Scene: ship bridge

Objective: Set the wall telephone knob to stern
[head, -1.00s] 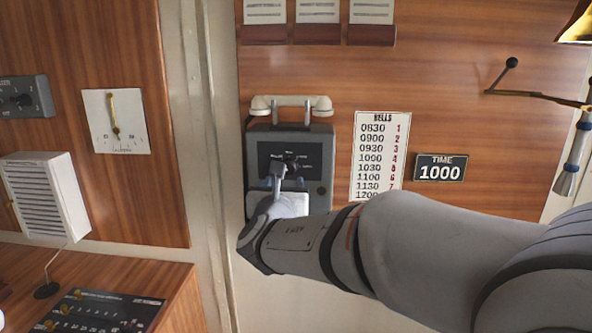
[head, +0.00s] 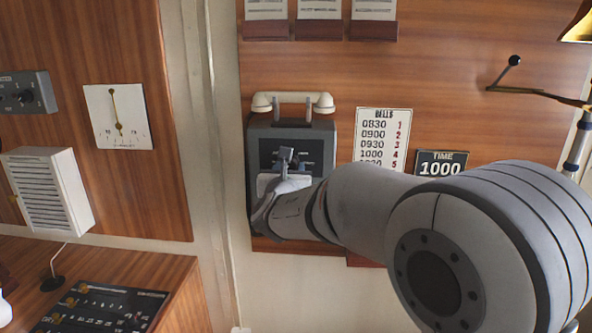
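The wall telephone (head: 259,185) is a grey box on the wood wall with a white handset (head: 291,104) resting across its top. Its dark dial plate (head: 275,146) is partly visible; the knob is hidden behind my gripper, so its setting cannot be read. My gripper (head: 286,155) is in front of the plate, its fingertips over the knob area. I cannot tell whether the fingers are open, shut or touching the knob.
A bells sign (head: 383,125) and a time sign (head: 440,160) hang to the right, partly covered by my arm. A brass arm with a black ball (head: 514,61) juts out at far right. A white speaker (head: 50,190) and a console panel (head: 105,308) are at left.

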